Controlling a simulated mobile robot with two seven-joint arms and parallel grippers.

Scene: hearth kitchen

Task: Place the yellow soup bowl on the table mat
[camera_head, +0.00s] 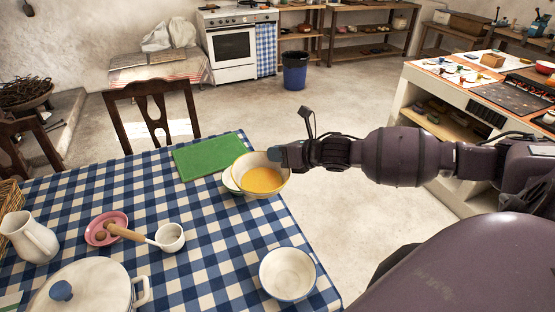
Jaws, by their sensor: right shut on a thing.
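The soup bowl (262,179), cream-coloured with yellow soup inside, is near the table's right edge. My right gripper (283,156) reaches in from the right and is shut on the bowl's right rim. The bowl looks slightly tilted. I cannot tell whether it touches anything below it. The green table mat (205,156) lies flat and bare on the checked cloth, just left of and behind the bowl. The bowl seems to overlap the mat's near right corner in the picture. My left gripper is not in view.
A white dish (229,181) shows partly behind the bowl's left side. An empty white bowl (287,273), a ladle (171,238), a pink dish (96,237), a lidded pot (90,290) and a white jug (30,238) stand on the table. A chair (154,112) is behind it.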

